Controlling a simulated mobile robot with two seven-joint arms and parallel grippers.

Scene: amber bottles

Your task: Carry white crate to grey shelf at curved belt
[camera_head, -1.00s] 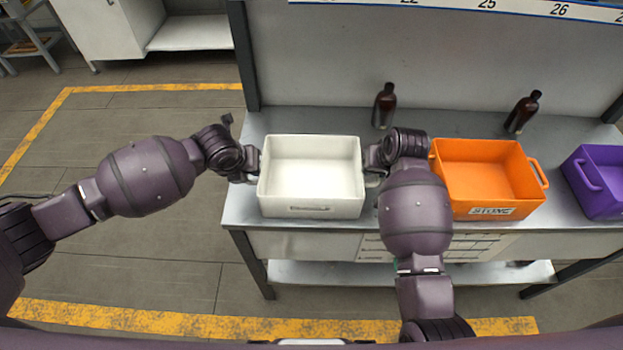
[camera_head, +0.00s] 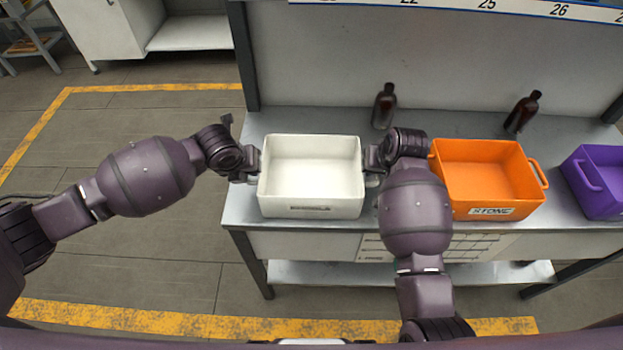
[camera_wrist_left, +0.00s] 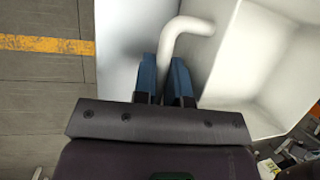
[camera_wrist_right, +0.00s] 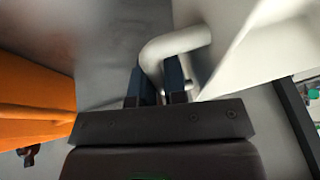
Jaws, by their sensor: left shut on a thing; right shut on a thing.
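The white crate (camera_head: 311,208) is empty and upright at the left end of the grey workbench. My left gripper (camera_head: 254,166) is at its left side. In the left wrist view the blue fingers (camera_wrist_left: 167,82) are shut on the crate's white side handle (camera_wrist_left: 187,27). My right gripper (camera_head: 372,166) is at its right side. In the right wrist view the fingers (camera_wrist_right: 160,88) are shut on the other handle (camera_wrist_right: 172,45). I cannot tell whether the crate rests on the bench or is just above it. I see no curved belt.
An orange crate (camera_head: 490,212) stands close to the right of my right gripper, with a purple crate (camera_head: 603,202) beyond it. Two amber bottles (camera_head: 384,107) (camera_head: 522,112) stand at the back of the bench (camera_head: 243,213). Open floor lies to the left, with yellow lines.

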